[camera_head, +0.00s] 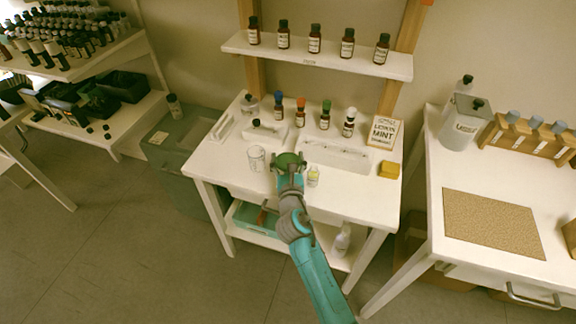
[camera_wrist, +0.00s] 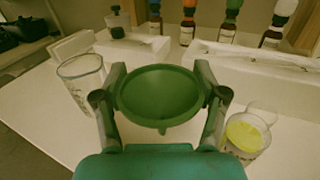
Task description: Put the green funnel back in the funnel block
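The green funnel (camera_wrist: 160,95) is between the two fingers of my gripper (camera_wrist: 160,104), which look closed on its rim. Its wide mouth faces up and its spout points down. In the head view the funnel (camera_head: 288,160) is at the end of my arm, over the front middle of the white table. A white block (camera_head: 268,133) stands behind it, with a small dark-capped bottle at it; the block also shows in the wrist view (camera_wrist: 145,47). I cannot tell whether this is the funnel block.
A clear beaker (camera_head: 256,158) stands left of the funnel, and a small glass with yellow liquid (camera_head: 313,176) stands right. Several capped bottles stand behind, near a long white tray (camera_head: 335,157), a MINT card (camera_head: 383,132) and a yellow block (camera_head: 389,170). A shelf (camera_head: 320,59) hangs above.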

